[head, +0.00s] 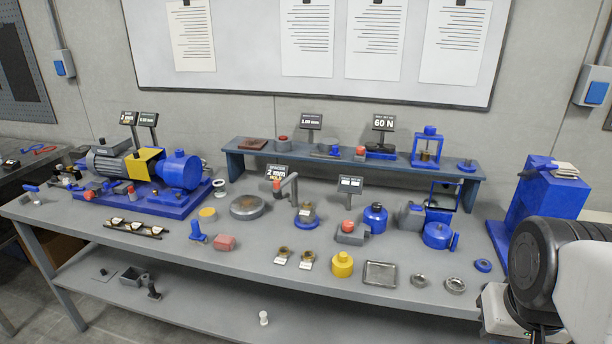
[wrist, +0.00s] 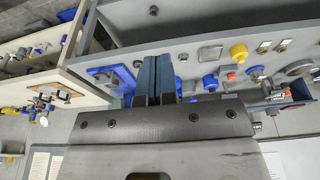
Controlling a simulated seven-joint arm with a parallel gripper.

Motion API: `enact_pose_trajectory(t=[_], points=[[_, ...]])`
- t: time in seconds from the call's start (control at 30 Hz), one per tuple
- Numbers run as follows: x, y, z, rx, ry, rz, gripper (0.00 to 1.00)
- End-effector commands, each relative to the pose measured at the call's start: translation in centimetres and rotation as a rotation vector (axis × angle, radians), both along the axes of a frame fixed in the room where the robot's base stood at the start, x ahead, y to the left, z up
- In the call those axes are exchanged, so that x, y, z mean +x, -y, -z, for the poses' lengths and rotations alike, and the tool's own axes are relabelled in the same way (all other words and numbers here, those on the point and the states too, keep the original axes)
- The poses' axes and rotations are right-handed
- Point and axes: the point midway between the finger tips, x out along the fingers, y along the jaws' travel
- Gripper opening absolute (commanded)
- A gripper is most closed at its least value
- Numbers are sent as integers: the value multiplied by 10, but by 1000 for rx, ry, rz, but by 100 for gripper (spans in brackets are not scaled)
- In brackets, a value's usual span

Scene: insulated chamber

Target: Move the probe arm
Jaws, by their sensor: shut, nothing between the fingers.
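What looks like the probe arm (head: 287,184) is a thin grey bent arm near the middle of the bench in the head view. My gripper (wrist: 156,62) shows in the wrist view as two dark blue fingers side by side, shut and empty. It is well apart from the probe arm. In the head view only part of my arm shows at the right edge; the fingers are hidden. I cannot pick out the probe arm surely in the wrist view.
A blue pump with a motor (head: 145,170) fills the bench's left. A raised shelf (head: 340,163) with gauges runs along the back. A tall blue machine (head: 535,205) stands at the right. A yellow weight (head: 343,265) and a metal tray (head: 380,274) lie near the front edge.

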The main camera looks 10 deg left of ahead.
Motion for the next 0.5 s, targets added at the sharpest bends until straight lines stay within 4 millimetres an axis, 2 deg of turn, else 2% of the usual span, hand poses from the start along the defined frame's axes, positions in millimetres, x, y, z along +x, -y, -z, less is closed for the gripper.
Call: enact_pose_trajectory(t=[0.3,0.5], points=[[0,0,0,0,0,0,0],[4,-1,-2,1,-1,2,31]])
